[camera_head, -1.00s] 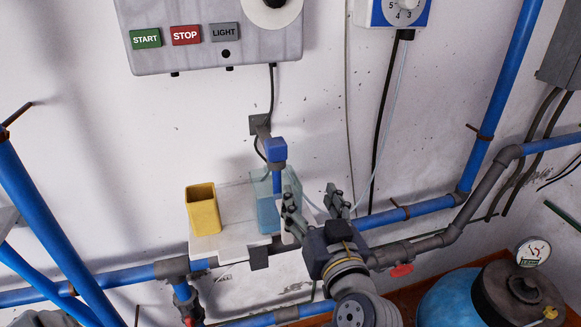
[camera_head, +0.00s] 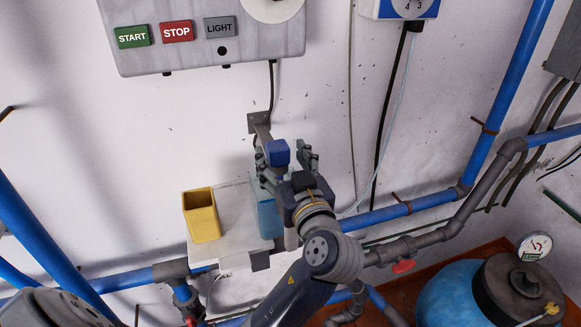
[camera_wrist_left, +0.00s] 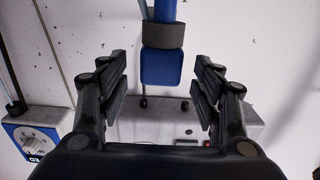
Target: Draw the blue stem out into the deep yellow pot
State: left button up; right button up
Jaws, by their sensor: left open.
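The blue stem (camera_head: 278,152) stands upright in the light blue pot, with its blue block-shaped head on top. The light blue pot (camera_head: 267,211) is partly hidden behind my gripper. The deep yellow pot (camera_head: 202,217) stands to its left, and its visible inside looks empty. My left gripper (camera_head: 285,160) is open at the stem's head, with a finger on each side. In the left wrist view the blue head (camera_wrist_left: 161,68) and the dark collar (camera_wrist_left: 163,36) show between the open fingers (camera_wrist_left: 160,75), with gaps on both sides. The right gripper is not in view.
Both pots stand on a white shelf (camera_head: 231,256) at the wall. A grey panel with buttons (camera_head: 210,45) hangs above. A bracket (camera_head: 259,124) is on the wall behind the stem. Blue pipes (camera_head: 400,211) run beside and below the shelf.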

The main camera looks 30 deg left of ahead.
pick_arm(q)
jog(key=x, duration=0.3)
jog(key=shift+w+a, duration=0.1)
jog(key=shift+a, duration=0.1)
jog(key=shift+w+a, duration=0.1)
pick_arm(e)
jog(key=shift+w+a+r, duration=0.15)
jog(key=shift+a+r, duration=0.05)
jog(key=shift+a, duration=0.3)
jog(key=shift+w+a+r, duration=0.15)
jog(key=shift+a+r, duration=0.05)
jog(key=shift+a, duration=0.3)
